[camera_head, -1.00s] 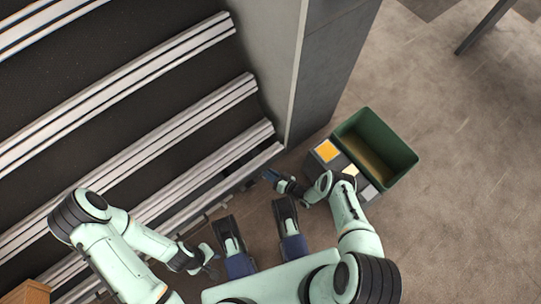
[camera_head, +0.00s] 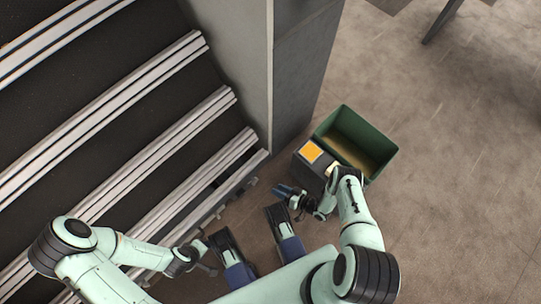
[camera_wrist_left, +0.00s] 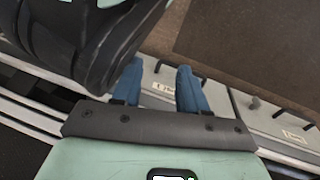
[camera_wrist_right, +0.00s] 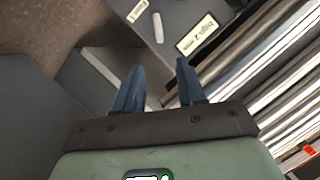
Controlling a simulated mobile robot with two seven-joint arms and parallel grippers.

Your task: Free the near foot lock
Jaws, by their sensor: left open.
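My right gripper (camera_head: 282,191) is low near the foot of the grey pillar. In the right wrist view its blue fingers (camera_wrist_right: 158,84) are apart with nothing between them. Ahead of them is a dark grey block (camera_wrist_right: 178,18) with a short white peg (camera_wrist_right: 158,28) and two pale labels, seen upside down. My left gripper (camera_head: 208,262) is beside the lowest rail. In the left wrist view its blue fingers (camera_wrist_left: 160,86) are apart over a grey strip (camera_wrist_left: 240,112) with labels and small dark handles. I cannot tell which part is the near foot lock.
A green bin (camera_head: 382,150) stands on the floor at the right, beside a dark box with an orange top patch (camera_head: 311,151). The grey pillar (camera_head: 303,80) rises by the rails (camera_head: 150,150). Floor at the right is open.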

